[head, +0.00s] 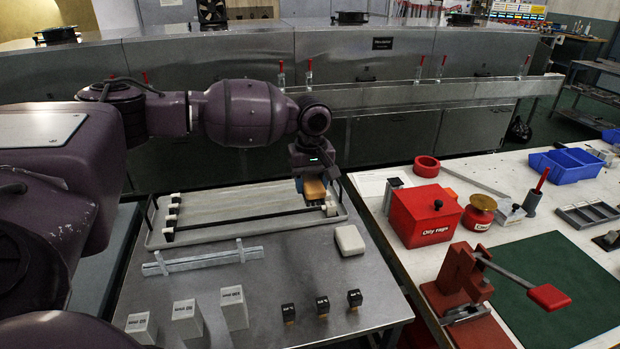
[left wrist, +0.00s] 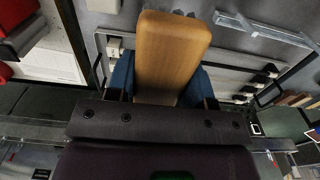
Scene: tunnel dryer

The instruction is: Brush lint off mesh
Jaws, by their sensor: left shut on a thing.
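My left gripper (head: 308,182) is shut on a brush with a tan wooden block (head: 315,189). In the left wrist view the block (left wrist: 168,55) sits between the two blue fingers. The brush is at the right end of a long shallow tray with a pale, flat mesh panel (head: 240,208); dark rods and small white clamps show at its ends. The panel also shows in part in the left wrist view, behind the brush. The brush's underside is hidden, so I cannot tell whether it touches the mesh. My right gripper is not in view.
In front of the tray lie a pale metal bar (head: 203,260), a white block (head: 349,240), several white boxes (head: 234,308) and small black-topped pieces (head: 322,305). On the right bench stand a red box (head: 424,217) and a red lever press (head: 470,280). Steel dryer housing spans the back.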

